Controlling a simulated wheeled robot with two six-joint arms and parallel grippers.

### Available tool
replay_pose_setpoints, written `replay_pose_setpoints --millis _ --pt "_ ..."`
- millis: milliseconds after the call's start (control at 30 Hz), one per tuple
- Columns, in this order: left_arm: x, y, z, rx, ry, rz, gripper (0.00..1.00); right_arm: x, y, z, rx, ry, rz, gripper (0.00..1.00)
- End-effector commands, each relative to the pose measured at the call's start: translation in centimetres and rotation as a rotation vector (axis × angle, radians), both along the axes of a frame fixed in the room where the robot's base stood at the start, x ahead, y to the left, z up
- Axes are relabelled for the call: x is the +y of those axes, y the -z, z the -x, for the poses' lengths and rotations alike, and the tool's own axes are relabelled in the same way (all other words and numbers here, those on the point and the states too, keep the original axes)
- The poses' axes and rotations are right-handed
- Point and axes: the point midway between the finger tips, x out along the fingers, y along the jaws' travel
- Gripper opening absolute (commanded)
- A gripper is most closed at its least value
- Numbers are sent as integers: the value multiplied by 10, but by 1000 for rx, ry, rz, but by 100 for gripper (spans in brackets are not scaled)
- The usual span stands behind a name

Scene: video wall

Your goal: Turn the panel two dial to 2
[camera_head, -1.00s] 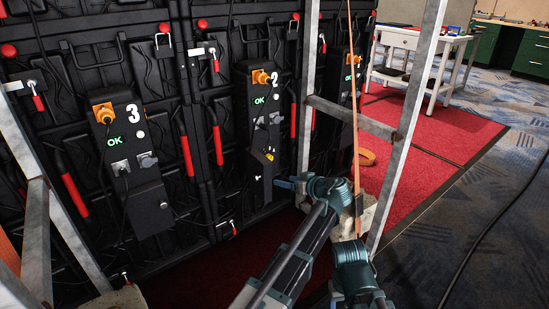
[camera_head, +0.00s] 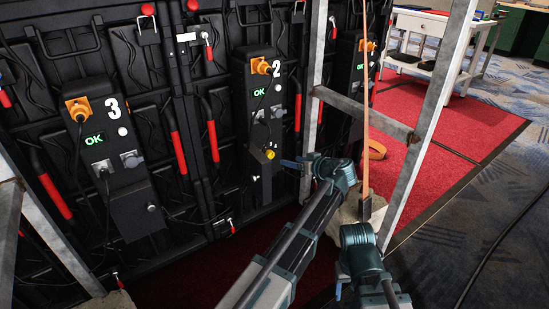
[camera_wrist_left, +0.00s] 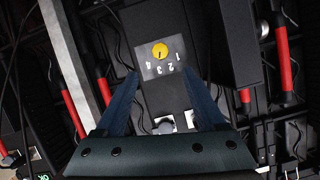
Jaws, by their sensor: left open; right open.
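The yellow dial (camera_head: 270,153) is low on panel two (camera_head: 262,112), the black box marked 2. In the left wrist view the dial (camera_wrist_left: 160,51) sits on a grey plate (camera_wrist_left: 148,70) with digits 1 to 4. A small dark mark shows on the dial; the digit it points to is unclear. My left gripper (camera_wrist_left: 160,75) is open and empty, its blue fingers spread either side of the plate in that view, the dial beyond the tips. In the head view it (camera_head: 290,164) is right of the dial, apart from it. Only a bit of my right gripper (camera_head: 338,290) shows, lower right.
Panel three (camera_head: 110,150) stands to the left, another panel (camera_head: 352,75) to the right. Both carry orange plugs and cables. A metal frame post (camera_head: 312,90) stands just right of panel two. A pale block (camera_head: 350,212) lies behind my arms.

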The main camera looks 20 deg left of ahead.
Motion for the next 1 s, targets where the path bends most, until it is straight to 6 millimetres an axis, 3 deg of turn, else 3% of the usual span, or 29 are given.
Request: replay_pose_setpoints --millis 500,733,1000 --pt "76 40 -53 -1 -3 1 72 0 40 -1 -2 0 -1 62" --pt "90 46 -63 1 -1 0 72 0 46 0 -2 0 -1 62" --pt "93 46 -64 0 -1 0 72 0 46 -1 -2 0 -1 62"
